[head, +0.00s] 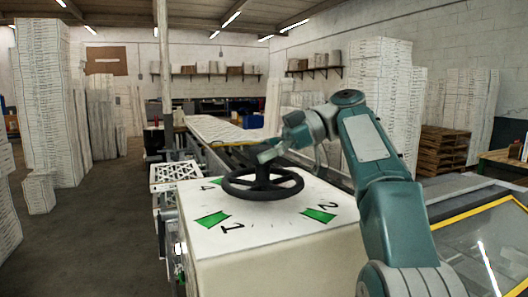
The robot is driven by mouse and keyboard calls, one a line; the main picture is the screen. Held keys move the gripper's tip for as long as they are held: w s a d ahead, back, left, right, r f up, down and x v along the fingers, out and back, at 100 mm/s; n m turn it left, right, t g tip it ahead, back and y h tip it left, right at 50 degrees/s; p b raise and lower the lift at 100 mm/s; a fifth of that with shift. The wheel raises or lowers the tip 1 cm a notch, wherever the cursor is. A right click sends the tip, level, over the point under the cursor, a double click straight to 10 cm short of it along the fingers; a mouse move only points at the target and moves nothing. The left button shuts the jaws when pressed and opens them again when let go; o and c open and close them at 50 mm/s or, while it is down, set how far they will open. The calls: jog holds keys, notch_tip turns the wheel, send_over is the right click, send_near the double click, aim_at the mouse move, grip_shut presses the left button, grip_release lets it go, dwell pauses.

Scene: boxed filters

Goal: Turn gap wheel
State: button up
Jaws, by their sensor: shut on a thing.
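The gap wheel (242,193) is a black handwheel with a raised hub. It lies flat above the top of a white machine housing (290,232). Around it the top has green marks with numbers; 1, 2 and 4 show. The green mark by 1 (213,220) is at the front left and the one by 2 (319,215) at the front right. My gripper (266,157) comes in from the right and is shut on the wheel at its hub. The fingertips are small and partly hidden against the dark wheel.
A long conveyor (215,132) runs back behind the housing. A yellow-edged glass panel (490,250) stands at the right. Tall stacks of white boxes (50,100) line both sides. Wooden pallets (444,146) sit at the right.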

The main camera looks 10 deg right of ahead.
jog(key=shift+w+f, duration=0.1)
jog(key=shift+f, duration=0.1)
jog(key=o, duration=1.3)
jog(key=shift+c, duration=0.2)
jog(key=shift+r, duration=0.15)
